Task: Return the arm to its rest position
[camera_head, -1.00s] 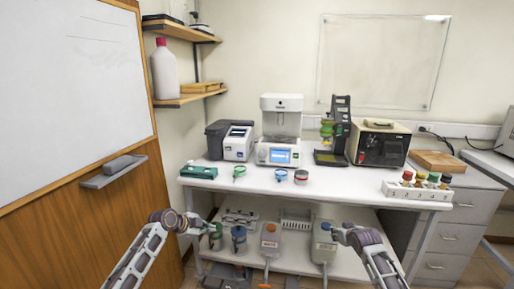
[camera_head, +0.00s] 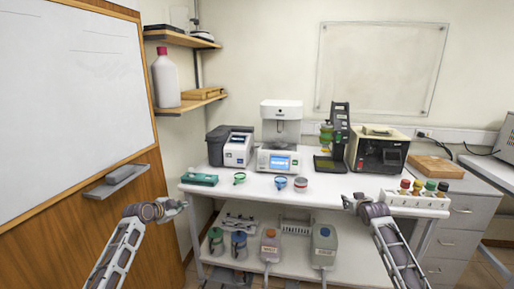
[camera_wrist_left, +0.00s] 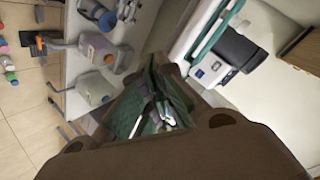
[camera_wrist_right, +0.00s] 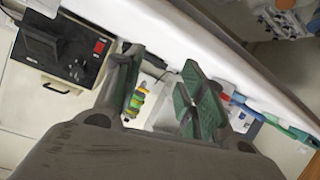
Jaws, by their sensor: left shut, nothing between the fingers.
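My left gripper (camera_head: 181,203) is in front of the bench's left end in the head view. Its green-padded fingers are together and empty in the left wrist view (camera_wrist_left: 152,108). My right gripper (camera_head: 350,203) is at the bench's front edge, left of the bottle rack, in the head view. Its two green-padded fingers stand apart with nothing between them in the right wrist view (camera_wrist_right: 158,92). Both arms reach up from the bottom of the head view. The head view does not show the fingertips clearly.
The white bench (camera_head: 330,187) carries several instruments, small cups and a rack of bottles (camera_head: 400,200). Its lower shelf (camera_head: 265,255) holds containers. A whiteboard wall (camera_head: 70,95) stands at the left, with drawers (camera_head: 462,215) at the right. The space between my arms is free.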

